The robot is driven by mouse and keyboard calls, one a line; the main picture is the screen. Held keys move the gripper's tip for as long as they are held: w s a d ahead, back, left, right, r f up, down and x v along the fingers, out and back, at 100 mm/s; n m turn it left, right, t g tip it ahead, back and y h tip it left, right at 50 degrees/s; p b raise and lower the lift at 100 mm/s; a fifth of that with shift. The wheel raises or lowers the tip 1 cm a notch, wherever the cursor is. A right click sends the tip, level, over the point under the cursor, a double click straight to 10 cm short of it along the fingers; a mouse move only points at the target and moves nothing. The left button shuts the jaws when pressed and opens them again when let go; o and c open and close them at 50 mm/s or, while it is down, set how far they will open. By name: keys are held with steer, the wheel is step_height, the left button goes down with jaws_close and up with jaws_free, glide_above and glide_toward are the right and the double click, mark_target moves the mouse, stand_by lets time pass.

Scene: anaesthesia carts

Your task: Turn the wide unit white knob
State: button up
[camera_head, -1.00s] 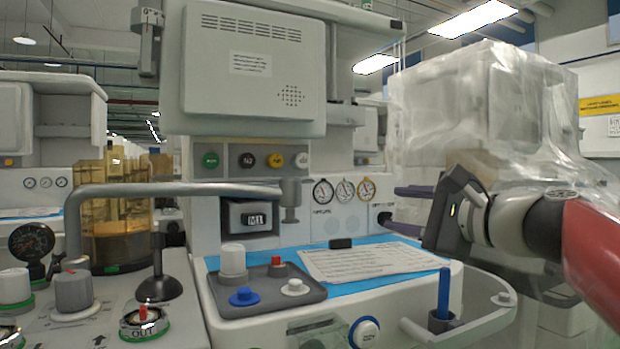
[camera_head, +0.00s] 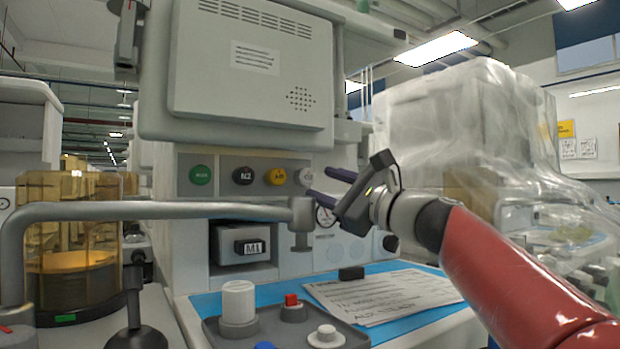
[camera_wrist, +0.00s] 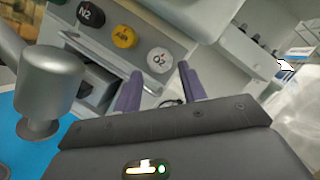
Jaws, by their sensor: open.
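The white knob (camera_head: 304,177) is the rightmost of a row of coloured round knobs on the wide unit's upright panel. In the wrist view the white knob (camera_wrist: 159,60) is marked O2 and lies just beyond the fingertips, between them in the picture. My gripper (camera_head: 318,182) is open, with its purple fingers pointing at the panel; it also shows in the wrist view (camera_wrist: 160,70). The fingers hold nothing, and a gap to the knob's face shows in the wrist view. In the head view the fingertips partly overlap the knob's right edge.
The yellow AIR knob (camera_head: 275,177), black N2 knob (camera_head: 243,176) and green knob (camera_head: 201,175) sit left of it. A grey metal arm (camera_head: 150,210) crosses below the knobs and ends in a vertical cylinder (camera_wrist: 48,85). Papers (camera_head: 385,293) lie on the blue worktop.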

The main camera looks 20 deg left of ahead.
mark_target(311, 179)
steer(key=shift+p+x, duration=0.4)
steer(key=shift+x, duration=1.55)
steer(key=c, duration=0.7)
steer(key=shift+n, duration=0.3)
